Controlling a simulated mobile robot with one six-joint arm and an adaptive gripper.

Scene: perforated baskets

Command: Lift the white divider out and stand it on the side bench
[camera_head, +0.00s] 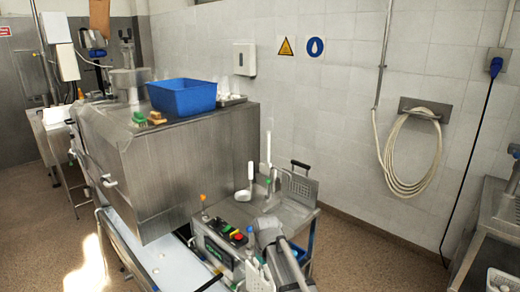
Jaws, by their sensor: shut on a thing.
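My gripper (258,277) is low in the middle of the picture, beside my grey arm, and small and partly hidden. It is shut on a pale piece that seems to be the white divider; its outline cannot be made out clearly. Part of a blue basket (299,254) shows just right of my arm. Whether the held piece is inside or clear of a basket cannot be told. The side bench cannot be identified with certainty; a steel bench (487,252) stands at the right edge.
A control box (222,257) with red and green buttons is left of my arm. Behind it, a steel table (290,212) carries a white ladle (244,194) and a perforated panel (300,187). A large steel machine (170,165) bears a blue tub (182,97). Floor is clear at centre right.

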